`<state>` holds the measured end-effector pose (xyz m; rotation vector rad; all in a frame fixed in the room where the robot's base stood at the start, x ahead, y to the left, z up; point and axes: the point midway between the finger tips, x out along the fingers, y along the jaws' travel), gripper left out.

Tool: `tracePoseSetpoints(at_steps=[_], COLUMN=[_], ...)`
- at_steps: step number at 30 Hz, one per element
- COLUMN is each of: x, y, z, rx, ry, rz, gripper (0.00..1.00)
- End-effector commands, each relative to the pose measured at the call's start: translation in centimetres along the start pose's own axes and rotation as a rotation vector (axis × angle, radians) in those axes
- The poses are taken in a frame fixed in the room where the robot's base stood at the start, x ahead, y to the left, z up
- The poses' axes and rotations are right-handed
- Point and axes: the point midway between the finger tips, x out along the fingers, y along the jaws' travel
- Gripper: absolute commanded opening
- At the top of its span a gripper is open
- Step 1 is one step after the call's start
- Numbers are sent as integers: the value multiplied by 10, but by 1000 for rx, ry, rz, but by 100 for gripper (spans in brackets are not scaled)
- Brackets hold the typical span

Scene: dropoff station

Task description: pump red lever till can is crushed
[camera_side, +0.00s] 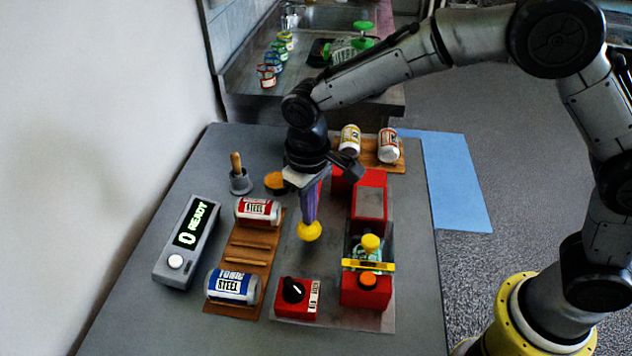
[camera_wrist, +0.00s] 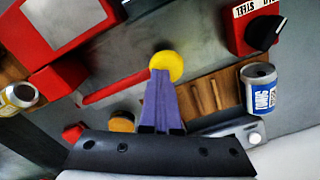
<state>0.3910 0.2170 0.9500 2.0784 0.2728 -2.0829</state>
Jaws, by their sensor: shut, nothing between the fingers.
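The red lever (camera_wrist: 118,87) shows in the wrist view as a red bar ending at a yellow ball knob (camera_wrist: 166,66). In the side view the knob (camera_side: 309,231) shows below my gripper, which covers most of the bar. My gripper (camera_side: 308,220) is shut and empty, its purple fingers pointing down at the knob; I cannot tell whether they touch it. The red crusher (camera_side: 370,205) stands right of my gripper. A greenish can (camera_side: 366,254) is partly visible in its clear front chamber, behind a yellow bar; its shape is hard to judge.
A display (camera_side: 189,238) reads "0 READY". A wooden rack (camera_side: 247,255) holds a red can (camera_side: 257,211) and a blue can (camera_side: 233,286). A red box with a black dial (camera_side: 297,298) stands in front. Two cans stand on a board (camera_side: 375,165) behind. An orange button (camera_side: 367,280) tops the crusher's front.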

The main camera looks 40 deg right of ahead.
Motion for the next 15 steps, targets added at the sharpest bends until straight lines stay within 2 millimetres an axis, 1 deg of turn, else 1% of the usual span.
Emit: tracePoseSetpoints(at_steps=[1,9,12,15], x=[-8,-43,-52,-58], y=[1,4,5,6], z=[-1,-3,-3,-3], rx=[1,1,1,1], ry=[4,5,3,3], rz=[-1,-2,-2,-2], gripper=[0,0,0,0])
